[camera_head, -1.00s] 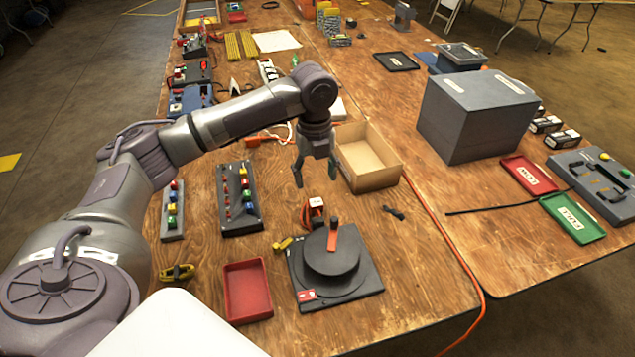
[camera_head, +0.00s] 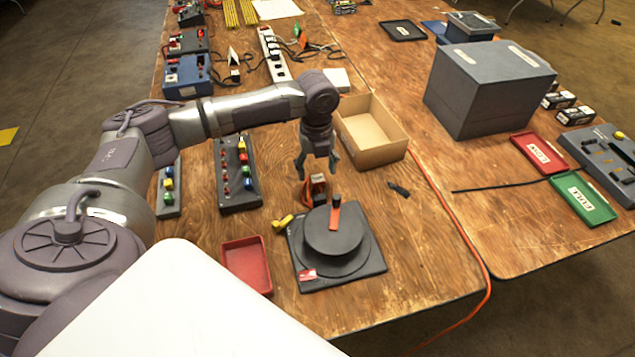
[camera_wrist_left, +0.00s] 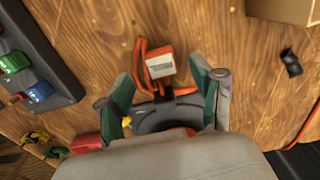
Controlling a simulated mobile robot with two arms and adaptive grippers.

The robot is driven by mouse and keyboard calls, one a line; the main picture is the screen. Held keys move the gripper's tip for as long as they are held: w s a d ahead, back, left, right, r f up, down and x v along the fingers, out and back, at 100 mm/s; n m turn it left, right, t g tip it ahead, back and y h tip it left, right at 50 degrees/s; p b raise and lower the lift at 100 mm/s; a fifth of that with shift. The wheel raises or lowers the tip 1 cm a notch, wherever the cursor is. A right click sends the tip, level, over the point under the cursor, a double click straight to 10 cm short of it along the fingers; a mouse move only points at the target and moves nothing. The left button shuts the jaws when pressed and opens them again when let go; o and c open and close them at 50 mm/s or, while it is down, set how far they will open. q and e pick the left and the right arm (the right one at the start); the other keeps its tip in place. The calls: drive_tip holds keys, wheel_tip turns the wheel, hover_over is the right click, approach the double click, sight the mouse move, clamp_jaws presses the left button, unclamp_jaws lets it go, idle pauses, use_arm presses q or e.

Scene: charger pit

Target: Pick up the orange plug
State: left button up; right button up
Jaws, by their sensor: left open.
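The orange plug (camera_head: 317,184), a small block with a pale face and an orange cord, stands on the wooden table just behind the round dark turntable (camera_head: 333,251). In the left wrist view the plug (camera_wrist_left: 160,65) shows ahead of and between the fingers, with its orange loop beside it. My left gripper (camera_head: 318,172) points down above the plug, its fingers apart. In the left wrist view the left gripper (camera_wrist_left: 165,98) is open, and no contact with the plug is visible. My right gripper is not in view.
An open cardboard box (camera_head: 378,152) stands close to the right of my left gripper. A button panel (camera_head: 238,186) lies to the left. A red tray (camera_head: 246,266) is at the front. A long orange cable (camera_head: 452,220) runs down the right side.

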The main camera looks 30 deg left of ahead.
sight(318, 178)
use_arm(q)
wheel_tip(318, 178, down, 4)
drive_tip(key=shift+w+r, duration=0.1)
clamp_jaws()
idle(0.4)
